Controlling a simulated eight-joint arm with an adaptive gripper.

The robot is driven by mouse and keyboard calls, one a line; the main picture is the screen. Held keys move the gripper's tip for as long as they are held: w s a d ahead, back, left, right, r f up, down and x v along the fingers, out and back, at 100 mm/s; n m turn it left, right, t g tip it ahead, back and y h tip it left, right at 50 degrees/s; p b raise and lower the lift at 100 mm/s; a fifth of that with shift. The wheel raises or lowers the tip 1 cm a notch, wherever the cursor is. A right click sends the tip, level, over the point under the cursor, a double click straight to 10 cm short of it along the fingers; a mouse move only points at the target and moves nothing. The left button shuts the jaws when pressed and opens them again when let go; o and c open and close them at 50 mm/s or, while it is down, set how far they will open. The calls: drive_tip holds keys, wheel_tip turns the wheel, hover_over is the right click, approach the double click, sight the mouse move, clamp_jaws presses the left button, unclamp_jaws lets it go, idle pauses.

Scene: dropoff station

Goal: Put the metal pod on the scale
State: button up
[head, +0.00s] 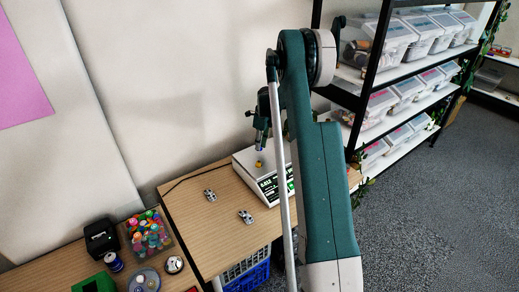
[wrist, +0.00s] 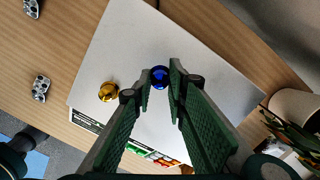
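A shiny blue metal pod (wrist: 160,77) sits between the fingertips of my gripper (wrist: 160,72) in the wrist view, with both fingers against its sides. In the head view my gripper (head: 259,143) points down, with a bit of blue at its tip. The white scale (wrist: 205,95) lies below it; in the head view the scale (head: 246,160) stands on the wooden table with its green display lit. A gold pod (wrist: 108,91) rests on the scale, left of the blue pod in the wrist view. The blue pod appears slightly above the plate; contact cannot be told.
Two small silver-and-black objects (head: 209,195) (head: 246,216) lie on the table left of the scale. A shelf with lidded bins (head: 395,95) stands right.

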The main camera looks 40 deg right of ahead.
drive_tip(key=shift+f, duration=1.35)
drive_tip(key=shift+f, duration=0.1)
drive_tip(key=o, duration=0.6)
drive_tip(key=r, duration=0.8)
drive_tip(key=s+r, duration=0.1)
drive_tip(key=r, duration=0.3)
drive_tip(key=shift+s+d+r, duration=0.1)
drive_tip(key=shift+d, duration=0.3)
